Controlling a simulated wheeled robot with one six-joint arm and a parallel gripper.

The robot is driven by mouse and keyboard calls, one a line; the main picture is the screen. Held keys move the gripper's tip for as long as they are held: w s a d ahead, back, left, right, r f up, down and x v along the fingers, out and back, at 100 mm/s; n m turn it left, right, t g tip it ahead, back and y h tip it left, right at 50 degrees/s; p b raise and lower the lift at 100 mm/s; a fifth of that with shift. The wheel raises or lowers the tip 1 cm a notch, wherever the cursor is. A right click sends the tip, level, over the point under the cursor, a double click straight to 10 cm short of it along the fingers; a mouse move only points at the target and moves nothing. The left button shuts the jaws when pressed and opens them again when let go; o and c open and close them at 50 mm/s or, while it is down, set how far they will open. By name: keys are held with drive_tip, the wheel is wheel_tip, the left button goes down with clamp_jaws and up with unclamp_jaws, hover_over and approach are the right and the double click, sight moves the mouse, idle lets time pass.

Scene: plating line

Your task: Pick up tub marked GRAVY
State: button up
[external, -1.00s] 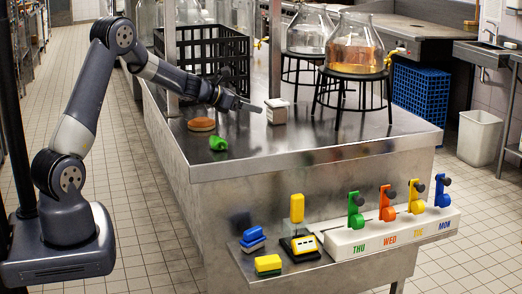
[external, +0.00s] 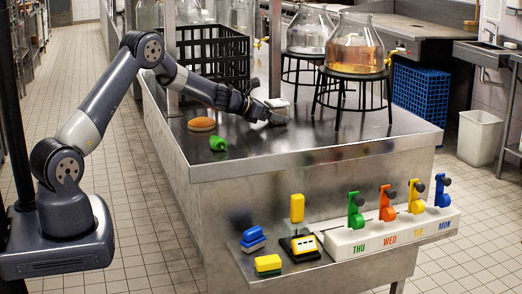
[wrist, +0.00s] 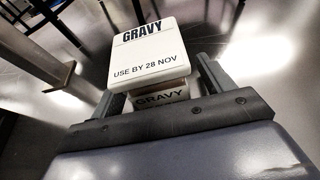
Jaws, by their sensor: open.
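The tub marked GRAVY (wrist: 150,55) is white with a lid reading "USE BY 28 NOV" and stands upright on the steel counter (external: 330,145). In the external view the tub (external: 277,102) is partly hidden behind my gripper (external: 274,117). In the wrist view my gripper (wrist: 165,85) is open, with one finger on each side of the tub. I cannot tell whether either finger touches it.
A black stand with a glass dispenser (external: 356,45) is close to the right of the tub. A black crate (external: 212,62) is behind left. A bun-like round item (external: 201,125) and a green pepper-like item (external: 218,143) lie to the left.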

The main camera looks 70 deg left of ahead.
drive_tip(key=shift+w+f, duration=0.15)
drive_tip(key=shift+w, duration=0.3)
drive_tip(key=shift+c, duration=0.3)
drive_tip(key=c, duration=1)
drive_tip(key=shift+c, duration=0.6)
